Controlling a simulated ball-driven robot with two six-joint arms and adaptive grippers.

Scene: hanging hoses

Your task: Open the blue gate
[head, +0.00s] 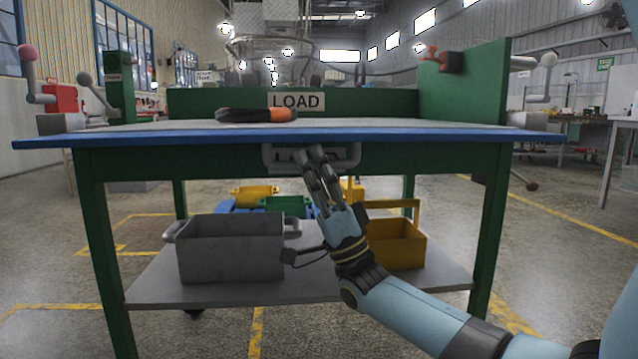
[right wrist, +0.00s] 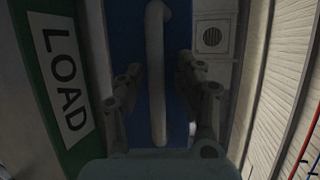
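The blue gate shows in the head view as a thin blue strip (head: 200,136) along the front edge of the green LOAD cart, seen nearly edge-on. In the right wrist view it is a blue panel (right wrist: 122,35). A grey bar handle (head: 354,158) is just below the strip; it also shows in the right wrist view (right wrist: 155,100). My right gripper (head: 312,152) is raised at the handle. In the right wrist view its open fingers (right wrist: 160,68) stand either side of the bar, with visible gaps. My left gripper is out of view.
A dark and orange bundle (head: 257,115) lies on the cart's top. On the lower shelf (head: 300,289) stand a grey bin (head: 228,255) and a yellow bin (head: 402,245). A red clamp (head: 447,59) is on the right green panel.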

